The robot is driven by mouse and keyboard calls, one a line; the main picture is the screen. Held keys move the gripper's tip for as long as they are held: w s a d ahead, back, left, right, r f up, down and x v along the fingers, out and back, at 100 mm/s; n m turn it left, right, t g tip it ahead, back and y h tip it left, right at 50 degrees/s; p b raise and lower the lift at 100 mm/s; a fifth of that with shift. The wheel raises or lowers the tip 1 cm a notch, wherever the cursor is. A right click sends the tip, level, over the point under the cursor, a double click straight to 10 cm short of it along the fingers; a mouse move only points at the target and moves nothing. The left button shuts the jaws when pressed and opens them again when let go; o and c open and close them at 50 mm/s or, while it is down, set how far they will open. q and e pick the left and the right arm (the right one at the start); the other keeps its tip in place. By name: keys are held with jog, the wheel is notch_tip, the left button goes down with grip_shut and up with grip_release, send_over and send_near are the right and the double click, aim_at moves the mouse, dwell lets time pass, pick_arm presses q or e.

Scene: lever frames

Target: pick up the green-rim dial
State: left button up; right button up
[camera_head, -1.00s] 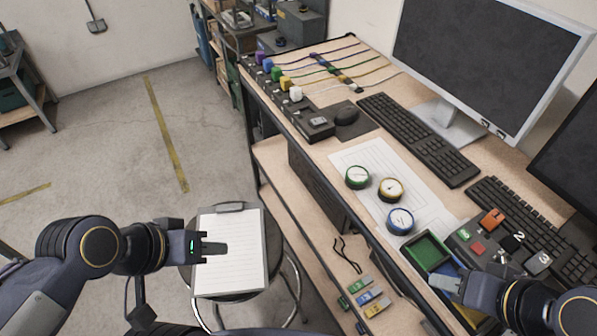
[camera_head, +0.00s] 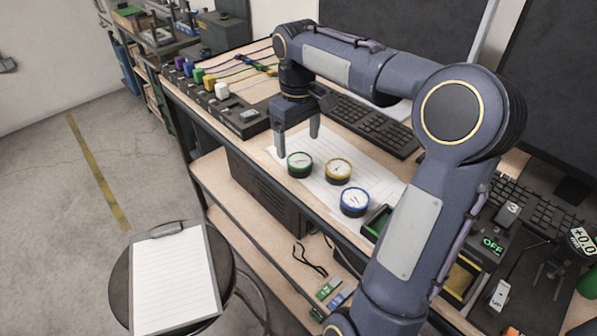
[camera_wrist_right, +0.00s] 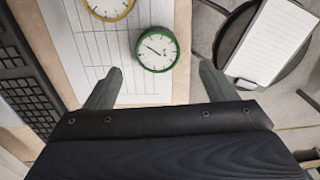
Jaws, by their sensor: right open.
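The green-rim dial (camera_head: 299,164) lies on a white sheet on the desk, with a white face. The yellow-rim dial (camera_head: 338,171) and blue-rim dial (camera_head: 354,202) lie to its right in a row. My right gripper (camera_head: 298,147) is open and empty, pointing down behind the green-rim dial. In the right wrist view the green-rim dial (camera_wrist_right: 157,49) shows beyond the open fingertips (camera_wrist_right: 160,82), between their lines. The yellow-rim dial (camera_wrist_right: 109,5) is partly cut off there. My left gripper is not in view.
A keyboard (camera_head: 372,125) lies behind the sheet. A green tray (camera_head: 377,222) is partly hidden by my right arm. A stool with a clipboard (camera_head: 174,278) stands at lower left. A power strip with coloured plugs (camera_head: 209,86) is at the desk's far left.

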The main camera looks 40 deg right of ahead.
aim_at(300, 160)
notch_tip(300, 160, down, 7)
jog(key=shift+s+d+f, duration=0.1)
jog(key=shift+d, duration=0.05)
jog(key=shift+c, duration=0.5)
jog(key=c, duration=1)
jog(key=shift+r, duration=0.25)
jog(key=shift+r, duration=0.25)
notch_tip(300, 160, up, 2)
jog(key=shift+r, duration=0.1)
jog(key=s+a+r, duration=0.9)
jog(key=s+r, duration=0.1)
jog(key=shift+s+b, duration=0.3)
